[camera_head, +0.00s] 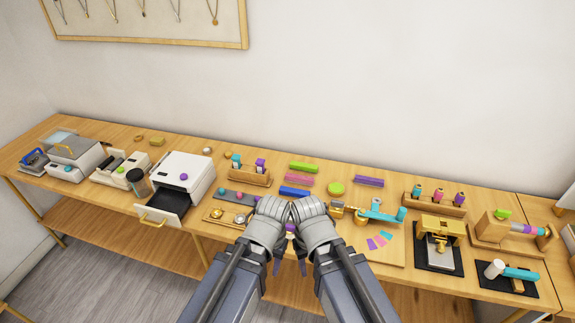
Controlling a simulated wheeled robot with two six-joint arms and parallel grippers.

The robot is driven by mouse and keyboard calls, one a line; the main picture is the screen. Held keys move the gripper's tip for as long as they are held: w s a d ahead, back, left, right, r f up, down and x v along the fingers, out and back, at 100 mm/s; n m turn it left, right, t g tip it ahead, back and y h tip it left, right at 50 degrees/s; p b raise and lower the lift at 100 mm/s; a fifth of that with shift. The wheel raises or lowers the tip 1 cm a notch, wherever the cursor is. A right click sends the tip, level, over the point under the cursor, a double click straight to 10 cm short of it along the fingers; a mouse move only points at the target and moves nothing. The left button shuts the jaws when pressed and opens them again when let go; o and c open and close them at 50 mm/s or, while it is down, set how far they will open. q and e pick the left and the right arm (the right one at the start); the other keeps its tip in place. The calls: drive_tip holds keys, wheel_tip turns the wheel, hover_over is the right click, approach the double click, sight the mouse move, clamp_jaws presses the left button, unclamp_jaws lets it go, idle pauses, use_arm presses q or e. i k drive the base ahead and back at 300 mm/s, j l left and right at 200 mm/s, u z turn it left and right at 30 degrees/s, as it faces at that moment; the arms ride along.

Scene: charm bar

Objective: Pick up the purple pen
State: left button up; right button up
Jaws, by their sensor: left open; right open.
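A long purple piece (369,181) lies flat on the table right of centre, toward the back; it may be the purple pen, though its detail is too small to be sure. A shorter purple item (260,165) stands upright in a wooden holder (250,179) left of centre. My forearms hide part of the table's middle.
Green (303,167), pink (298,180) and blue (294,192) bars and a green disc (336,188) lie near the purple piece. A gold-and-teal tool (382,215) is in front of it. A white machine with an open drawer (163,212) stands left; a gold press (439,243) stands right.

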sight(260, 163)
drive_tip(key=i+j+z, duration=0.25)
drive_tip(key=j+z, duration=0.2)
drive_tip(key=i+j+z, duration=0.1)
drive_tip(key=j+z, duration=0.15)
drive_tip(key=i+j, duration=0.1)
drive_tip(key=j, duration=0.35)
drive_tip(key=i+j+z, duration=0.1)
drive_tip(key=j, duration=0.35)
drive_tip(key=i+j, duration=0.15)
drive_tip(key=j, duration=0.25)
drive_tip(key=i+j, duration=0.1)
drive_tip(key=j, duration=0.35)
drive_tip(key=z, duration=0.05)
